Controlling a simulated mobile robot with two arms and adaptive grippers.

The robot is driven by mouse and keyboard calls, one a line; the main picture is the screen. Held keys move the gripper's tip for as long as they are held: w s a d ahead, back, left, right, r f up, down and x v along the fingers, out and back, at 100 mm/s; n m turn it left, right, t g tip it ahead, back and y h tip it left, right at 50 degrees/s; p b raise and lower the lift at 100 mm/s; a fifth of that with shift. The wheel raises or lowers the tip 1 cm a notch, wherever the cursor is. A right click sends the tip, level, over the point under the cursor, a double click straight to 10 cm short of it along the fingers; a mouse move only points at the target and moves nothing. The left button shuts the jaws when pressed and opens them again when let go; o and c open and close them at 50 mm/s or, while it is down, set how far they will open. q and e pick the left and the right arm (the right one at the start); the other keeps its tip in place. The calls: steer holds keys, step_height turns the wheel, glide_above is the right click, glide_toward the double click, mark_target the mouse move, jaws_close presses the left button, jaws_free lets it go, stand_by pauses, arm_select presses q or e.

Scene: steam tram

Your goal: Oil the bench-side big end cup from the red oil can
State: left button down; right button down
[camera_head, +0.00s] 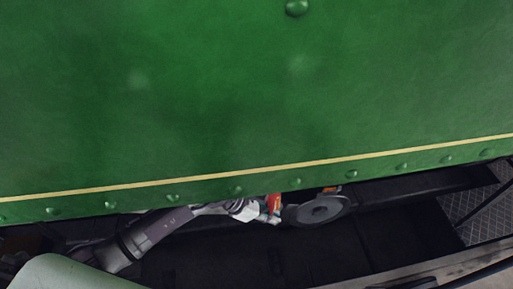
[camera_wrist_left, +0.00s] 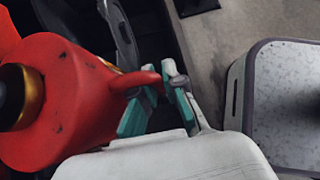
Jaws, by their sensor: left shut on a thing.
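The red oil can (camera_wrist_left: 60,105) fills the left of the left wrist view, with a brass and black round part on its near side. My left gripper (camera_wrist_left: 160,98), with teal finger pads, is shut on the can's curved red handle. In the head view the left arm reaches in below the green panel, and the left gripper (camera_head: 262,213) is small beside the red can (camera_head: 274,203). The can is partly hidden by the panel edge. I cannot pick out the bench-side big end cup in either view. My right gripper is not in view.
A large green riveted panel (camera_head: 250,90) covers most of the head view, its lower edge just above the left arm. A grey round disc (camera_head: 318,209) is right of the can. A pale speckled box (camera_wrist_left: 285,105) stands at the right in the wrist view.

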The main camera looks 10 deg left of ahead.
arm_select(q)
steer(key=shift+w+f+t+b, duration=0.15)
steer(key=shift+f+t+b, duration=0.2)
steer(key=shift+f, duration=0.3)
steer(key=f+b, duration=0.2)
steer(key=shift+w+a+f+m+t, duration=0.1)
steer(key=shift+w+f+m+t, duration=0.1)
steer(key=shift+f+m+t, duration=0.15)
steer(key=shift+w+a+r+y+p, duration=0.1)
steer(key=shift+w+r+y+p, duration=0.25)
steer(key=shift+r, duration=0.25)
steer(key=shift+t, duration=0.3)
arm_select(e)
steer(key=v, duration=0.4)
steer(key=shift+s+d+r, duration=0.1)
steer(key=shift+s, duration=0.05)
arm_select(q)
steer(key=shift+s+f, duration=0.1)
steer(key=shift+s, duration=0.05)
